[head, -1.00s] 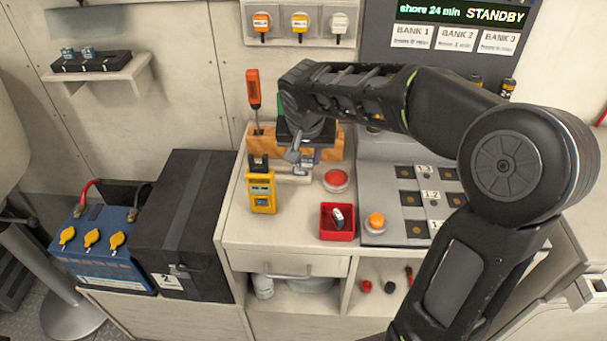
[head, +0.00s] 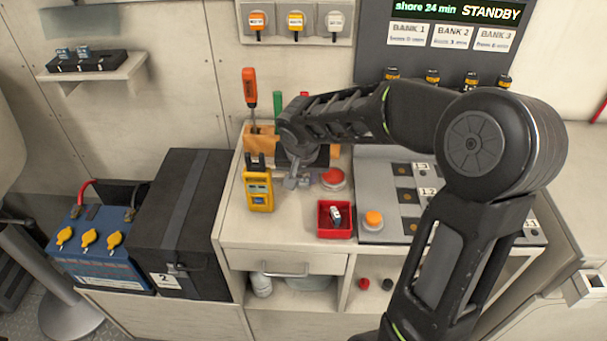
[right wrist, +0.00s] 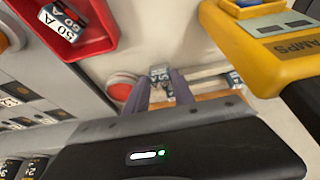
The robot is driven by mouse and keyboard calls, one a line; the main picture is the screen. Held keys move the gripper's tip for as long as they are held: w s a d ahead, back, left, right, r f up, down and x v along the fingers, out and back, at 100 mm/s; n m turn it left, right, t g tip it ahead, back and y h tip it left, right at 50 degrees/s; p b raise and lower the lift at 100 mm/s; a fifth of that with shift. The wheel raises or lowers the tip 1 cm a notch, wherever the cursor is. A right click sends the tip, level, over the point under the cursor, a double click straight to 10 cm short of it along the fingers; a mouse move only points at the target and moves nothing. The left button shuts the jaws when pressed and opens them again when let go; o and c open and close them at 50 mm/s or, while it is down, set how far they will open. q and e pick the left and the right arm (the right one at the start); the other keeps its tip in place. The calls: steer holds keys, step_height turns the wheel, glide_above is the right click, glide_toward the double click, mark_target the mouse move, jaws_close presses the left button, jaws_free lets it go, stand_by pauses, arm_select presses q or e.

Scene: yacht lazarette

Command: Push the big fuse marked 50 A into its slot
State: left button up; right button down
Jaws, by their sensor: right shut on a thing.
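The big fuse marked 50 A (right wrist: 62,22) lies in the red tray (right wrist: 102,40), its label readable in the right wrist view. In the head view this fuse (head: 336,215) is a small pale and dark piece in the tray (head: 322,232). My right gripper (head: 294,183) is low over the counter, behind and left of the tray, beside the yellow meter. In the right wrist view its fingers (right wrist: 160,84) are shut on a small grey fuse-like piece (right wrist: 160,72); its marking is unreadable. A grey panel (head: 385,178) with dark square spots stands right of the tray. My left gripper is out of view.
The yellow meter (head: 258,190) stands close left of my right gripper. A red button (head: 333,178) and an orange button (head: 373,219) are to its right. A wooden tool block (head: 262,146) stands behind. The counter's front left is clear.

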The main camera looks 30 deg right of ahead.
steer(key=shift+f, duration=0.1)
steer(key=shift+f+b, duration=0.1)
steer(key=shift+b, duration=0.2)
steer(key=c, duration=1.1)
jaws_free()
steer(key=shift+o, duration=0.2)
steer(key=shift+r+p, duration=0.35)
steer(key=shift+p, duration=0.1)
steer(key=shift+a+r, duration=0.1)
steer(key=shift+r, duration=0.2)
steer(key=v, duration=1.1)
steer(key=shift+b, duration=0.3)
steer(key=shift+s+a, duration=0.1)
